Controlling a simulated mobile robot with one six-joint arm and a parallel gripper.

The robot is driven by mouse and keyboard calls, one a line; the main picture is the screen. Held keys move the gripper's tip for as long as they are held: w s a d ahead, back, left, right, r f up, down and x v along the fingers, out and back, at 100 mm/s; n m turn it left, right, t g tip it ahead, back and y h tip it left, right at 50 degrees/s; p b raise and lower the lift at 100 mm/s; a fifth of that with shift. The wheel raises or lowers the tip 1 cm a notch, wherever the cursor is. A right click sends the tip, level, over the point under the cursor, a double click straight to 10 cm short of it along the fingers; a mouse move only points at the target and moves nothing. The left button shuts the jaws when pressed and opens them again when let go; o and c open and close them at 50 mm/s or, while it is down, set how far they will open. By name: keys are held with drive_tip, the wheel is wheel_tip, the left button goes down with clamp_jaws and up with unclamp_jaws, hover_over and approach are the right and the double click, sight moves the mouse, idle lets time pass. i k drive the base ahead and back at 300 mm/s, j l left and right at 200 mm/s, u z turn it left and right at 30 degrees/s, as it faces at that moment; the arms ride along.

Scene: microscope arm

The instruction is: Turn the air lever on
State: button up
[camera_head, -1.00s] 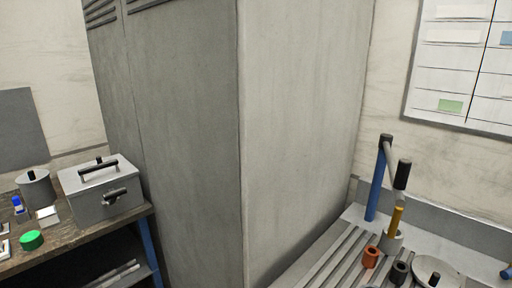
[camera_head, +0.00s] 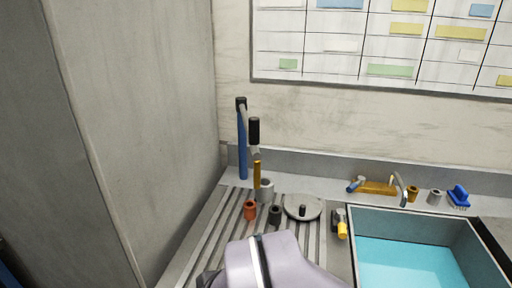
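No part is clearly marked as the air lever. A blue post (camera_head: 242,150) stands at the back left of the ribbed drainboard; an arm with a black grip (camera_head: 254,131) is at its top. Below the grip, a yellow stick (camera_head: 257,174) stands at a grey cup (camera_head: 265,190). A small grey fitting with a yellow end (camera_head: 342,229) is at the basin's left edge. Whether either is the lever, I cannot tell. A pale purple link of my arm shows at the bottom centre. My gripper is out of view.
A grey cabinet (camera_head: 140,120) stands tall at left. A basin of blue water (camera_head: 410,262) is at right, with a brass tap (camera_head: 377,188) and blue brush (camera_head: 459,196) behind it. A round lid (camera_head: 303,207), red cup (camera_head: 250,210) and dark cup (camera_head: 275,214) occupy the drainboard.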

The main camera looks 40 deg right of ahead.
sight(340, 214)
drive_tip(key=z, duration=1.9)
